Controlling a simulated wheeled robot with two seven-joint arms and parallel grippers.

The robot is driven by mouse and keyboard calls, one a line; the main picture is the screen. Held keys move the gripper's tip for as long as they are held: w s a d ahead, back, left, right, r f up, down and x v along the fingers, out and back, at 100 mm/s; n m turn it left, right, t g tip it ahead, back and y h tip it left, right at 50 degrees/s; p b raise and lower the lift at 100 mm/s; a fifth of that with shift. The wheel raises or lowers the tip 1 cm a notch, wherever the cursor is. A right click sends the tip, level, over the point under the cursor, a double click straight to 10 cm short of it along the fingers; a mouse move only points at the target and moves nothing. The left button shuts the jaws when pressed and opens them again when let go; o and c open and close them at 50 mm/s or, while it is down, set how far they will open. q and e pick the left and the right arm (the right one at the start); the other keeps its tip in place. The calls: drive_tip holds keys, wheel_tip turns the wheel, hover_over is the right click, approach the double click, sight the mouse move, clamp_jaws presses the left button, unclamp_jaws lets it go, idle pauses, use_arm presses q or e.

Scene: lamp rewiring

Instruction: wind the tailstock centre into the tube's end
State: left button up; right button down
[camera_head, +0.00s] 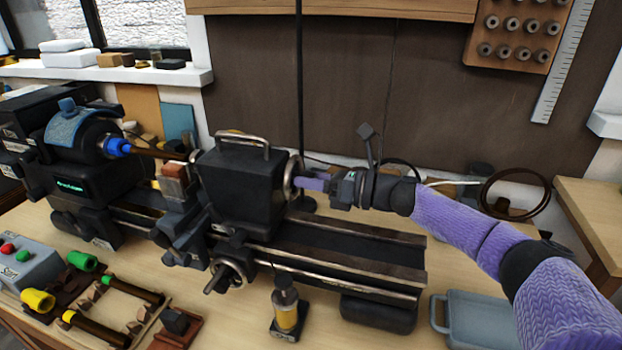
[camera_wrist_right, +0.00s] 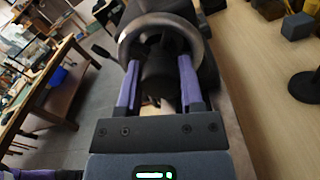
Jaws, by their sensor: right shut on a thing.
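The lathe's tailstock (camera_head: 240,190) is a black block with a metal handle on top, standing on the bed. Its handwheel (camera_head: 291,177) is a metal ring on the right face and shows large in the right wrist view (camera_wrist_right: 165,32). My right gripper (camera_head: 302,181) reaches in from the right with purple fingers. In the wrist view its fingers (camera_wrist_right: 160,82) lie on either side of the wheel's dark middle; the exact contact is hidden. The brown tube (camera_head: 158,153) runs from the blue-collared chuck (camera_head: 112,146) toward the tailstock. The centre's tip against the tube's end is too small to judge.
An oil bottle (camera_head: 286,311) stands in front of the bed. A blue-grey tray (camera_head: 482,318) is at the front right, below my right arm. A control box (camera_head: 30,260) and a rack with coloured-handled tools (camera_head: 120,300) are at the front left. A vertical black pole (camera_head: 300,90) rises behind the tailstock.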

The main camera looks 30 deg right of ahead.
drive_tip(key=shift+m, duration=1.1)
drive_tip(key=m+p, duration=0.1)
drive_tip(key=m, duration=0.1)
drive_tip(key=shift+r+m, duration=0.1)
drive_tip(key=shift+m, duration=1.2)
drive_tip(key=m+p, duration=0.2)
drive_tip(key=m, duration=0.6)
drive_tip(key=shift+p, duration=0.4)
drive_tip(key=shift+m+p, duration=0.3)
drive_tip(key=shift+m, duration=0.7)
drive_tip(key=m+p, duration=0.1)
drive_tip(key=m, duration=0.2)
drive_tip(key=shift+m, duration=0.3)
drive_tip(key=m, duration=0.2)
drive_tip(key=shift+m+p, duration=0.3)
drive_tip(key=m, duration=0.4)
drive_tip(key=shift+f+p, duration=0.2)
drive_tip(key=shift+p, duration=0.15)
drive_tip(key=shift+m, duration=0.7)
use_arm(q)
wheel_tip(320, 180, up, 7)
drive_tip(key=shift+w, duration=0.3)
drive_tip(key=shift+a, duration=0.35)
use_arm(e)
drive_tip(key=shift+f+m, duration=0.1)
drive_tip(key=shift+m, duration=0.3)
